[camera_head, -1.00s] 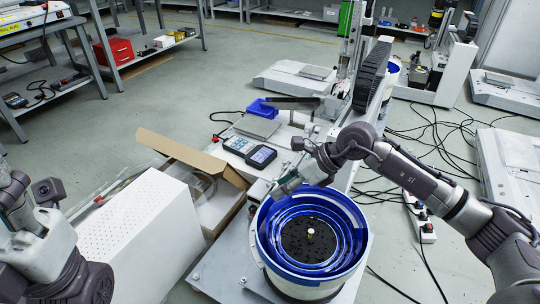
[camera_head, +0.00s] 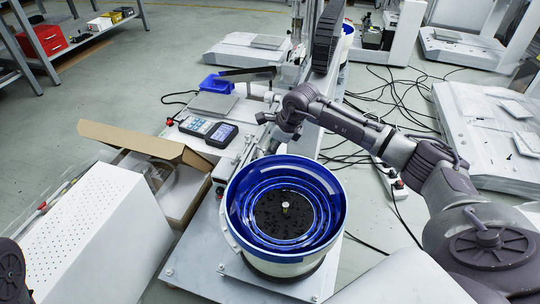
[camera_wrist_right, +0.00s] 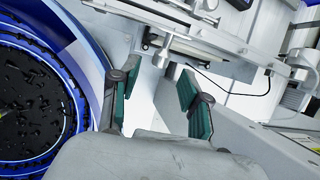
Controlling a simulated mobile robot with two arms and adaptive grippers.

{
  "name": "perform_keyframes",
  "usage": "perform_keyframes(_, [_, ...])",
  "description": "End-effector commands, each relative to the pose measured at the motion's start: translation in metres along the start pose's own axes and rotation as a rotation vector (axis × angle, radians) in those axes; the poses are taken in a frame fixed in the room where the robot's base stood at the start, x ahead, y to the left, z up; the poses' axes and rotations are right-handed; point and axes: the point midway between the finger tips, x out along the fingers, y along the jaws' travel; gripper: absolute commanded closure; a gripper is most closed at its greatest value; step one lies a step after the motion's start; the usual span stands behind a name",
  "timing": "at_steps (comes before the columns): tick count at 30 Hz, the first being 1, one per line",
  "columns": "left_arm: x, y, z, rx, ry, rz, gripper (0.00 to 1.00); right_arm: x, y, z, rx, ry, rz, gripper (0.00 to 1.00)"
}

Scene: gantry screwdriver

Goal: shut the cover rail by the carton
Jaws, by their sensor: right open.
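The open carton (camera_head: 185,190) stands left of the blue-rimmed bowl (camera_head: 335,215), with a flap raised. A metal rail assembly (camera_wrist_right: 185,38) runs across the top of the right wrist view; I take it as the cover rail, but cannot tell how far open it is. In the head view that area is small and partly behind my arm. My right gripper (camera_wrist_right: 158,72) is open and empty, its green-padded fingers apart, pointing toward the rail without visible contact. In the head view my right gripper (camera_head: 268,138) is beyond the bowl's far rim. My left gripper is out of view.
The bowl is close beside the right gripper. A white perforated box (camera_head: 95,240) stands left of the carton. Cables (camera_head: 400,110) cross the floor at right.

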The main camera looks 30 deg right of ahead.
Motion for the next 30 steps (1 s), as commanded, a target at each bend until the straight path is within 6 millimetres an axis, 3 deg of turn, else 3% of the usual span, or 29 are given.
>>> perform_keyframes(1, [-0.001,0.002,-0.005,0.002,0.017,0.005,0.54,0.011,0.001,-0.001,0.001,-0.001,0.001,0.53])
perform_keyframes(6, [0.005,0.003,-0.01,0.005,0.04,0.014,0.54,0.024,0.0,0.0,0.001,-0.001,0.001,0.53])
perform_keyframes(16, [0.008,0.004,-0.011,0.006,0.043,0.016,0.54,0.025,0.0,0.001,0.0,-0.001,0.001,0.53])
perform_keyframes(24, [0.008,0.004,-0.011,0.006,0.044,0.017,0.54,0.025,0.0,0.001,0.0,-0.001,0.001,0.97])
perform_keyframes(30, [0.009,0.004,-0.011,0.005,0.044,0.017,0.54,0.025,0.0,0.001,0.0,0.001,0.001,1.0])
